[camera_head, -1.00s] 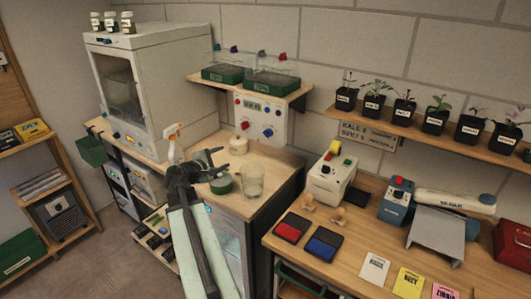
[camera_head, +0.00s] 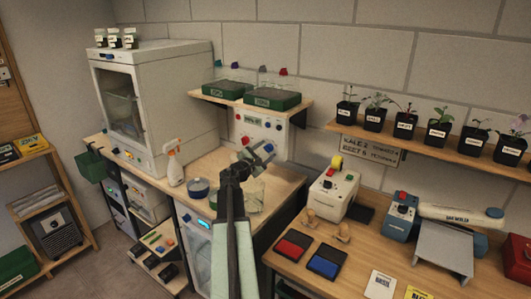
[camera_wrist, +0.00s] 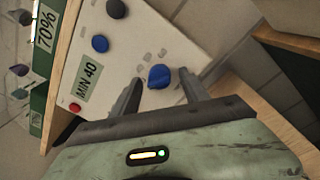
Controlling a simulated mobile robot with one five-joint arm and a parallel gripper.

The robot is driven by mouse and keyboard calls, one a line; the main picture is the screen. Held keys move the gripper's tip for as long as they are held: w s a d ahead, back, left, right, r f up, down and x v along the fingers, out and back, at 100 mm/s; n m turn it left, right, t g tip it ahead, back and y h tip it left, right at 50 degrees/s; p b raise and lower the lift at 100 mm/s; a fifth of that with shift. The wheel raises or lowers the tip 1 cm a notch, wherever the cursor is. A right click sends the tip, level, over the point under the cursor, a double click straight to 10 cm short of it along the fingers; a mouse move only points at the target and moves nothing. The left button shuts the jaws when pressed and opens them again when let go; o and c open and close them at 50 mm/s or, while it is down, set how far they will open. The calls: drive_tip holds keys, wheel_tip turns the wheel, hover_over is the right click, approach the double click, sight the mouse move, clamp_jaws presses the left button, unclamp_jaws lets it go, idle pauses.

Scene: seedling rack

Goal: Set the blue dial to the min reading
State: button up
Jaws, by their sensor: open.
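The blue dial (camera_wrist: 159,76) sits on a white control panel (camera_wrist: 195,40) in the wrist view. Small grey marks lie beside it, too small to read. A label or display reading MIN 40 (camera_wrist: 89,78) is to its left on the panel. My gripper (camera_wrist: 162,92) is open, with one finger on each side of the blue dial in the picture; I cannot tell whether either touches it. In the head view my gripper (camera_head: 260,155) is in front of the lower right of the panel (camera_head: 240,128) and partly hides it.
Other knobs on the panel are blue (camera_wrist: 100,43), dark (camera_wrist: 117,9) and red (camera_wrist: 75,107). A shelf with green trays (camera_head: 232,91) is just above the panel. A spray bottle (camera_head: 174,165) and a dark blue-topped jar (camera_head: 199,188) stand on the bench below, left of my arm.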

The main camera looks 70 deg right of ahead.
clamp_jaws()
drive_tip(key=shift+m, duration=0.3)
drive_tip(key=shift+m+b, duration=0.65)
drive_tip(key=shift+m, duration=3.05)
unclamp_jaws()
